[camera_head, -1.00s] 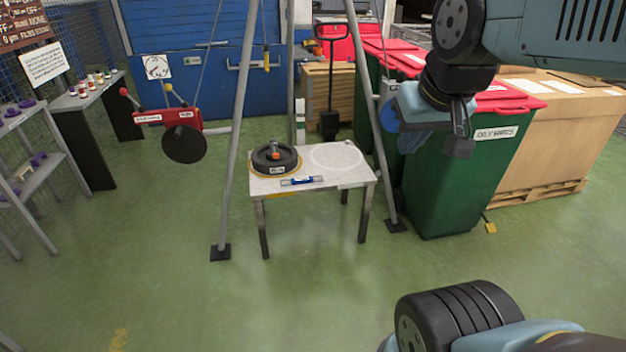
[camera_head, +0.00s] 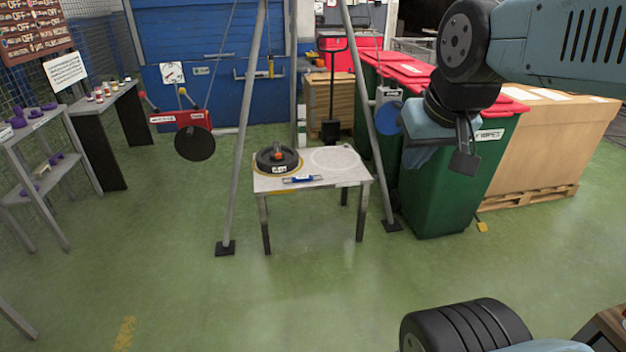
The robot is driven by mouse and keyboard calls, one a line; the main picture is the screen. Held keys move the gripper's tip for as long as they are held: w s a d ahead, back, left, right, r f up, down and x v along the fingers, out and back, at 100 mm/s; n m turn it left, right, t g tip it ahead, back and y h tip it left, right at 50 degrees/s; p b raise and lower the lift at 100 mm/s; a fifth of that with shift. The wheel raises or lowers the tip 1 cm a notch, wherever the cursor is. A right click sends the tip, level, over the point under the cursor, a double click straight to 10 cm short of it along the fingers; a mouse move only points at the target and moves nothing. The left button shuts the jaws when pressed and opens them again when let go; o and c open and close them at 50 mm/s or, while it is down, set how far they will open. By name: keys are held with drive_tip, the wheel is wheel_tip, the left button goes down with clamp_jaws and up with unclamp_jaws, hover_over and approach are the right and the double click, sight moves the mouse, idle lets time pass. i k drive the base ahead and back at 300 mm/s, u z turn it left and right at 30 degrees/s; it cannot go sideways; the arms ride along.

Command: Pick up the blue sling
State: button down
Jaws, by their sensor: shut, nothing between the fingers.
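A small blue strip with pale ends (camera_head: 302,179) lies along the front edge of the low grey table (camera_head: 345,178). It is the only thing here that looks like the blue sling, but it is too small to be sure. A dark round weight with an orange top (camera_head: 278,158) sits behind it on the table's left. My gripper (camera_head: 464,162) is raised at the upper right, in front of the green bin and well apart from the table. Its fingers are shut and empty.
Grey frame legs (camera_head: 240,150) stand on both sides of the table, and a dark disc (camera_head: 194,143) hangs at the left. Green bins (camera_head: 440,195) and a large carton (camera_head: 550,150) stand at the right. The green floor before the table is clear. Shelves (camera_head: 45,175) line the left.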

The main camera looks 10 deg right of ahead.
sight(305, 178)
drive_tip(key=u, duration=0.05)
drive_tip(key=i, duration=0.9)
drive_tip(key=u, duration=1.8)
drive_tip(key=i, duration=1.75)
